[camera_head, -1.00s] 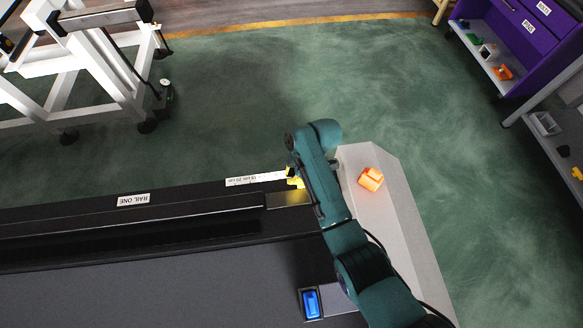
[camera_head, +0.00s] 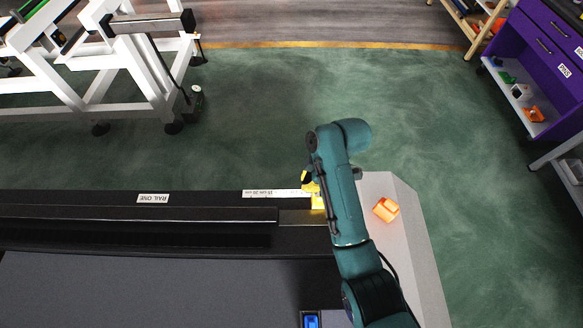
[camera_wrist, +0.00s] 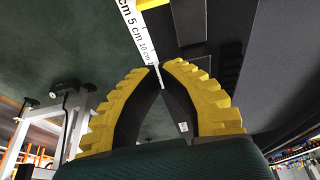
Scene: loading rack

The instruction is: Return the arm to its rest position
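My arm, in dark teal, reaches up from the lower right of the head view and bends at its top. My gripper (camera_wrist: 160,68) shows in the wrist view as two yellow ribbed fingers with black inner faces. The fingertips nearly meet, with nothing held between them. In the head view its yellow part (camera_head: 312,190) shows just left of the arm, over the end of the black rail; the rest is hidden by the arm.
A black rail (camera_head: 200,215) with a ruler strip (camera_head: 273,194) lies left of the arm. An orange object (camera_head: 386,209) sits on the pale grey surface (camera_head: 410,255) at right. A blue object (camera_head: 311,321), a white frame (camera_head: 60,75) and a purple cabinet (camera_head: 545,50) also show. Green floor is clear beyond.

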